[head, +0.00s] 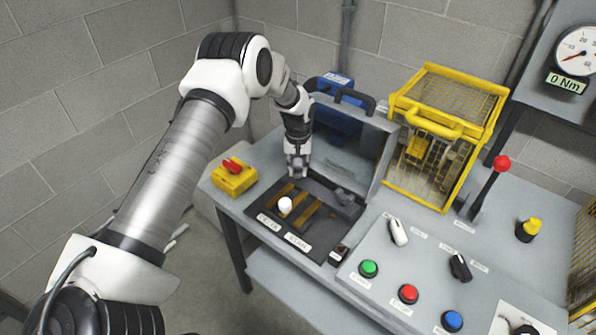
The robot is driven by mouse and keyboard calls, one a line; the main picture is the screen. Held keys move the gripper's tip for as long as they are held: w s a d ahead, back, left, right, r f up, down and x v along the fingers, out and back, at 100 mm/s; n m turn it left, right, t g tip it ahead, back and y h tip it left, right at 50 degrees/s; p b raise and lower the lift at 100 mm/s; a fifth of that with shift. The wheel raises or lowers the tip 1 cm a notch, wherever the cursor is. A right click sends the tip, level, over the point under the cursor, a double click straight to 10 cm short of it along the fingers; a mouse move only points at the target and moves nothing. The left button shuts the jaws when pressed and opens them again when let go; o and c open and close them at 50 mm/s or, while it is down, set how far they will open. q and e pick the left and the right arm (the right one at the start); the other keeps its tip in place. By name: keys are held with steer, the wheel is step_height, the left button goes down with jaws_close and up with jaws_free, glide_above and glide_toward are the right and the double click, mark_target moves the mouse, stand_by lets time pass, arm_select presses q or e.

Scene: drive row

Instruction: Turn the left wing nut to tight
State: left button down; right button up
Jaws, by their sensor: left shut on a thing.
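My left gripper (297,168) points down at the back left of an open dark tray (268,240) with brass-coloured bars in it. It is shut on a small grey thing at the tray's back edge, which I take to be the left wing nut; the fingers hide most of it. A second grey wing nut (345,196) shows uncovered at the tray's back right, apart from the gripper. The round gauge (578,50) has a red needle, and the display under it reads 0 Nm. My right gripper is not in view.
A grey lid (352,140) stands raised behind the tray. A yellow cage (445,130), a red-knobbed lever (490,185) and coloured buttons (409,293) are to the right.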

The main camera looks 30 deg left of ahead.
arm_select(q)
steer(key=m+b, duration=0.2)
steer(key=m, duration=0.4)
steer(key=shift+f, duration=0.15)
steer(key=m, duration=0.4)
steer(key=shift+b, duration=0.4)
steer(key=shift+m+b, duration=0.3)
steer(key=shift+m, duration=1.2)
steer(key=c, duration=1)
jaws_free()
steer(key=shift+o, duration=0.2)
steer(key=shift+r, duration=0.2)
step_height(320, 180, up, 12)
steer(key=shift+f, duration=0.15)
